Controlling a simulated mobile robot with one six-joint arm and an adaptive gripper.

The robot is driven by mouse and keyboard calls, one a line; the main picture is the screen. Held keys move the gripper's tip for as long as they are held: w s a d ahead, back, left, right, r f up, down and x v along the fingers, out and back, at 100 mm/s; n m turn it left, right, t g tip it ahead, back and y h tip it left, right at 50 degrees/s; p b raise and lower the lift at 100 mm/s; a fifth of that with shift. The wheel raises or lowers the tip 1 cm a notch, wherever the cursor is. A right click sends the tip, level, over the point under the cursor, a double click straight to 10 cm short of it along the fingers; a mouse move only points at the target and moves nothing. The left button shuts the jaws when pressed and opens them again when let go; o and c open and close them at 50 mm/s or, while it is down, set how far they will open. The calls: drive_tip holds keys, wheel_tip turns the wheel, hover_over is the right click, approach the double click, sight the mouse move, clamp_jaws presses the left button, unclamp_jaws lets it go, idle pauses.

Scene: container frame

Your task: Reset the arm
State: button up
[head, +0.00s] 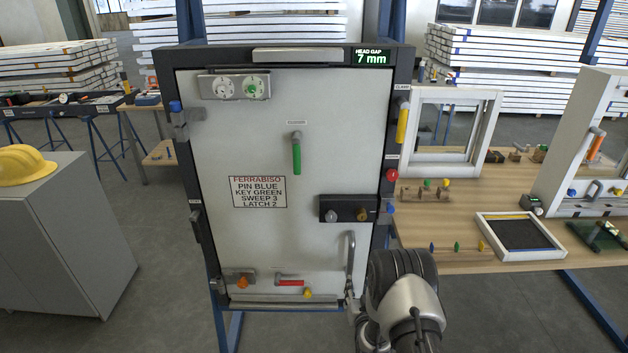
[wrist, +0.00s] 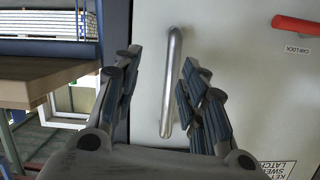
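My gripper (wrist: 158,100) is open, with its dark padded fingers spread apart in the wrist view. My fingers are mostly hidden there behind my own wrist.
The dark door frame (head: 400,120) carries a yellow handle (head: 402,125) and a red knob (head: 392,175). A red lever (head: 290,282) sits low on the door. A wooden bench (head: 500,190) with a black-bedded tray (head: 486,251) is close on the right. A grey cabinet (head: 75,240) stands left.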

wheel_tip(320, 180, up, 23)
drive_tip(key=s+g, duration=0.2)
drive_tip(key=g, duration=0.2)
drive_tip(key=s+r+n+g, duration=0.1)
drive_tip(key=s+r+g, duration=0.1)
drive_tip(key=s+r, duration=0.95)
drive_tip(key=s+r+g, duration=0.3)
drive_tip(key=s+g, duration=0.1)
drive_tip(key=s, duration=2.6)
drive_tip(key=shift+n, duration=0.4)
drive_tip(key=shift+w+r, duration=0.1)
drive_tip(key=shift+r, duration=0.05)
drive_tip(key=shift+c, duration=0.4)
